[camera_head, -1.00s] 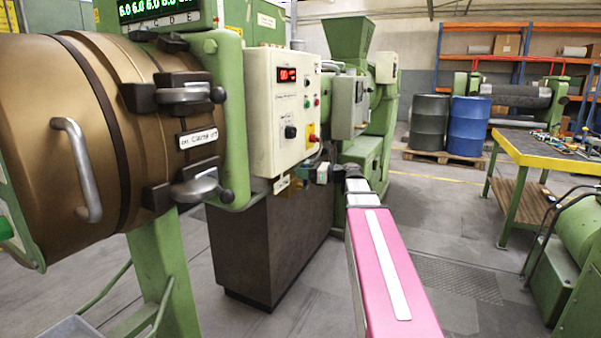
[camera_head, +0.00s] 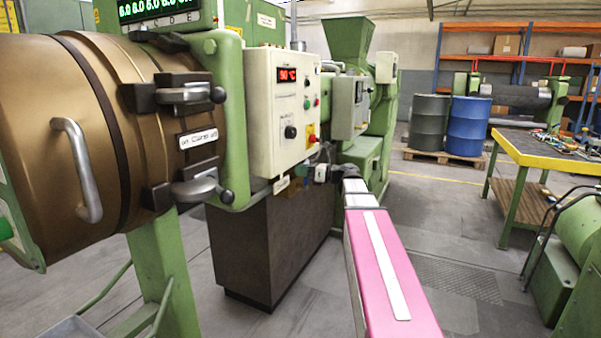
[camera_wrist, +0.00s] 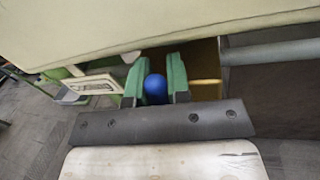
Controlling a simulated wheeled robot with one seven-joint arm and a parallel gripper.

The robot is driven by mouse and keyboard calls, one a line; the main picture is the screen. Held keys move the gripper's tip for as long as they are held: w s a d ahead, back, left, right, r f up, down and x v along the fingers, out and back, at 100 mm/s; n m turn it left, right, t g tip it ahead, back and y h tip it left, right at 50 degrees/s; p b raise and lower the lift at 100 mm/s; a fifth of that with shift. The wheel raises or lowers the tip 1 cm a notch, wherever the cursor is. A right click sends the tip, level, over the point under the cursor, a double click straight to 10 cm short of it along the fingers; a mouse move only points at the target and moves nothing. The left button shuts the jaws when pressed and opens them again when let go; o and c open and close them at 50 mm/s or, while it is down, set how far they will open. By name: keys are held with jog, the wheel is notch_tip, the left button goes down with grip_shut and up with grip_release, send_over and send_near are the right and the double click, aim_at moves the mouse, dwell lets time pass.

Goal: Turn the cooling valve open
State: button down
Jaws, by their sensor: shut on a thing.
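A blue rounded knob (camera_wrist: 155,88), which looks like the end of the cooling valve's handle, shows between the two green fingers of my gripper (camera_wrist: 156,84) in the wrist view. The fingers are shut on it from both sides. The valve's body and the rest of its handle are hidden, so I cannot tell how far it is turned. In the head view my gripper (camera_head: 308,171) is small, just below the white control box (camera_head: 284,112) and above the dark cabinet, and the knob cannot be made out there.
The control box's pale lower edge (camera_wrist: 170,40) runs close above my gripper in the wrist view. A grey pipe (camera_wrist: 270,51) lies to the right. The dark cabinet (camera_head: 265,245) stands below. A yellow-edged workbench (camera_head: 545,158) and drums are farther right, with open floor between.

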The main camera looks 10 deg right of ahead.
jog(key=shift+w+d+f+m, duration=0.1)
jog(key=shift+w+d+m, duration=0.15)
jog(key=shift+m, duration=0.35)
jog(key=c, duration=1.1)
grip_release()
jog(key=v, duration=1)
jog(key=shift+s+d+f, duration=0.1)
jog(key=shift+s+d, duration=0.1)
jog(key=shift+d, duration=0.15)
